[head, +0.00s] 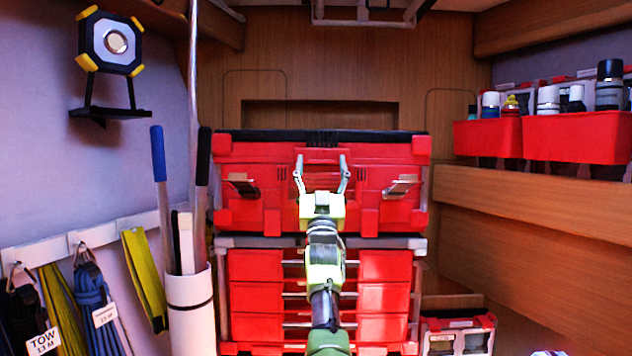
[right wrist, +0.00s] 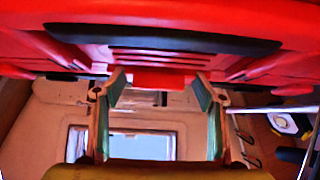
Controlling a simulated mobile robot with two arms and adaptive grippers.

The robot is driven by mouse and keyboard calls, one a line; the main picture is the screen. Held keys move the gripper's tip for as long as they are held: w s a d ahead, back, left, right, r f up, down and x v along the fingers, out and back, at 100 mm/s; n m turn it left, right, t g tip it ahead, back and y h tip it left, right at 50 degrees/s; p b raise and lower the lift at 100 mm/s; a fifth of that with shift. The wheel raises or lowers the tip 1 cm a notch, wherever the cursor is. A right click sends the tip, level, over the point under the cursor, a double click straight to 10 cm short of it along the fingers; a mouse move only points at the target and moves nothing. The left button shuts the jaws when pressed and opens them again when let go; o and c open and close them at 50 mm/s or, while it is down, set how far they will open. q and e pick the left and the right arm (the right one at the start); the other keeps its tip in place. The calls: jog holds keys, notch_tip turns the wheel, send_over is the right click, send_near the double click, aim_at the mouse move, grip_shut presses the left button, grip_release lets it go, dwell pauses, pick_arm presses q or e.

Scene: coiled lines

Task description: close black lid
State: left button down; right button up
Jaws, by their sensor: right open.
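A red toolbox (head: 270,160) with a black lid strip (head: 270,136) along its top edge stands at the centre of the head view. Whether the lid is fully down cannot be told. Two latches (head: 241,187) (head: 401,187) stick out from its front. My right gripper (head: 322,172) is open and empty in front of the toolbox's middle, hiding part of it. In the right wrist view, the open fingers (right wrist: 158,82) point at the red toolbox (right wrist: 160,15) and a black bar (right wrist: 160,38) on it. Contact cannot be told. My left gripper is out of view.
A red drawer unit (head: 255,297) stands below the toolbox. A white tube (head: 190,310) with poles stands close on the left, beside hanging straps (head: 145,275). Red bins (head: 578,137) sit on the right shelf (head: 540,205). A work lamp (head: 112,42) is upper left.

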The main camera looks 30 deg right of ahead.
jog(key=v, duration=1.1)
jog(key=shift+f, duration=0.3)
jog(key=shift+s+a, duration=0.15)
